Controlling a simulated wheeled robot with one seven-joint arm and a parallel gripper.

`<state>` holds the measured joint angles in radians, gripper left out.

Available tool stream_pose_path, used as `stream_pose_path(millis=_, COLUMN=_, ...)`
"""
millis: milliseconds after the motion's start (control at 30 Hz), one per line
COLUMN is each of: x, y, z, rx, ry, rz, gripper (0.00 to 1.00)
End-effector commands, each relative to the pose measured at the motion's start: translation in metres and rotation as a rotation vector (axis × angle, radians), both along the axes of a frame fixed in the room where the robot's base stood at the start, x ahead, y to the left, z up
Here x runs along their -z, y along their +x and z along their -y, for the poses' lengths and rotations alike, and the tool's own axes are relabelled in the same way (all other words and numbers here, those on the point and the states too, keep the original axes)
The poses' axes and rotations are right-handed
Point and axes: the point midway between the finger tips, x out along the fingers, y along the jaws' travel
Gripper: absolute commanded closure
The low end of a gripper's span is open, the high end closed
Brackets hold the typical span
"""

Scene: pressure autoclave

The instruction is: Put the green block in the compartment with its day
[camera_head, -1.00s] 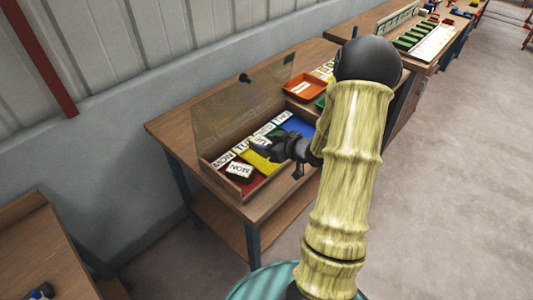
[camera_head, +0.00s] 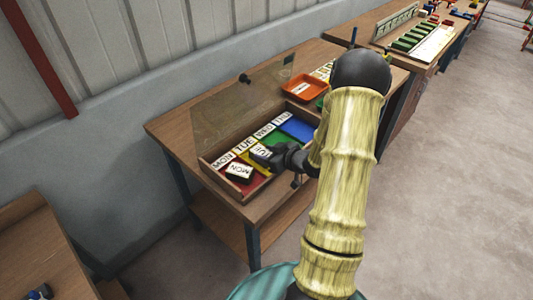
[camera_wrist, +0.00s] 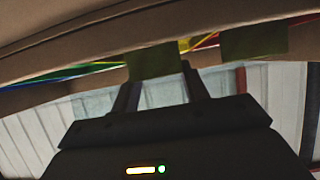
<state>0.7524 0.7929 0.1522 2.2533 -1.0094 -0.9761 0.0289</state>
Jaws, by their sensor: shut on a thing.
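A shallow wooden box (camera_head: 215,172) has floors coloured red, yellow, green and blue, labelled MON, TUE, WED and THU along the back. My gripper (camera_head: 266,157) is shut on a dark green block with a white TUE label (camera_head: 261,151). The held block is over or in the yellow TUE compartment; I cannot tell if it touches the floor. In the wrist view the green block (camera_wrist: 153,63) sits between my fingers. A block labelled MON (camera_head: 239,172) is at the red MON compartment. My gripper hides part of the yellow and green floors.
A transparent panel (camera_head: 235,105) stands tilted behind the box. An orange tray (camera_head: 304,88) with a labelled piece lies to the right. My arm hides the table's right part. Another bench (camera_head: 400,30) with green blocks stands farther right.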

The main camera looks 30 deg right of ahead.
Motion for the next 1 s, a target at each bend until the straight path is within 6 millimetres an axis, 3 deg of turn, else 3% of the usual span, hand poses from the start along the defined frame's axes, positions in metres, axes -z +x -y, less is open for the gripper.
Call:
stream_pose_path(millis=33, x=0.001, y=0.000, z=0.000, rx=0.000, ry=0.000, rz=0.000, gripper=0.51)
stream_pose_path(millis=133, x=0.001, y=0.000, z=0.000, rx=0.001, ry=0.000, rz=0.000, gripper=0.33)
stream_pose_path(millis=533, x=-0.004, y=-0.002, z=0.001, rx=0.002, ry=0.000, rz=0.000, gripper=0.33)
stream_pose_path(millis=667, x=-0.010, y=-0.015, z=0.007, rx=0.004, ry=-0.002, rz=0.001, gripper=0.33)
stream_pose_path(millis=1000, x=-0.039, y=-0.071, z=0.027, rx=0.005, ry=-0.003, rz=0.000, gripper=0.33)
